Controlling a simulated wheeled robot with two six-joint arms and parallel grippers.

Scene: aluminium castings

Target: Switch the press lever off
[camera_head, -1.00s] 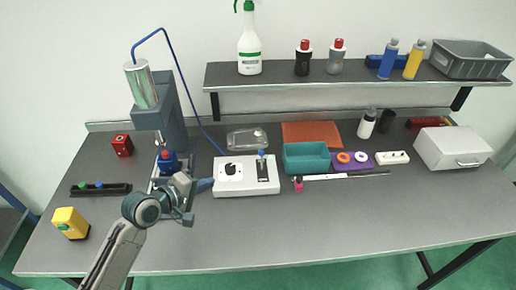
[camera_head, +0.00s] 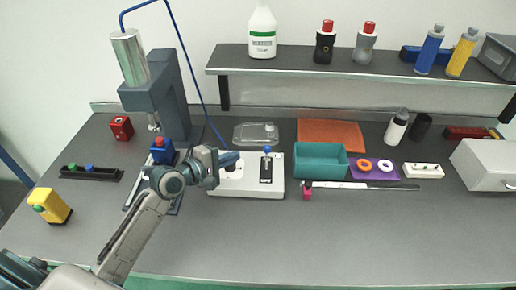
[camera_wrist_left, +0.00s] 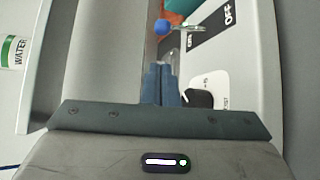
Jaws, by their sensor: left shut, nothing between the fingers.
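The press lever (camera_head: 267,150) has a blue ball on a metal stem and stands on a dark plate on the white control box (camera_head: 275,187). In the left wrist view the lever's blue ball (camera_wrist_left: 162,27) and stem lie just beyond the fingers, with an OFF label (camera_wrist_left: 229,14) beside them. My left gripper (camera_head: 238,156) is shut and empty, above the left half of the box and left of the lever, apart from it. Its closed fingers also show in the left wrist view (camera_wrist_left: 160,68). It partly hides the black dial (camera_head: 234,168). My right gripper is out of view.
The press (camera_head: 165,95) with a blue hose stands behind my left arm. A clear lidded dish (camera_head: 256,134) is behind the box. A teal bin (camera_head: 320,174) and a metal ruler-like bar (camera_head: 370,186) are to its right. The front of the table is clear.

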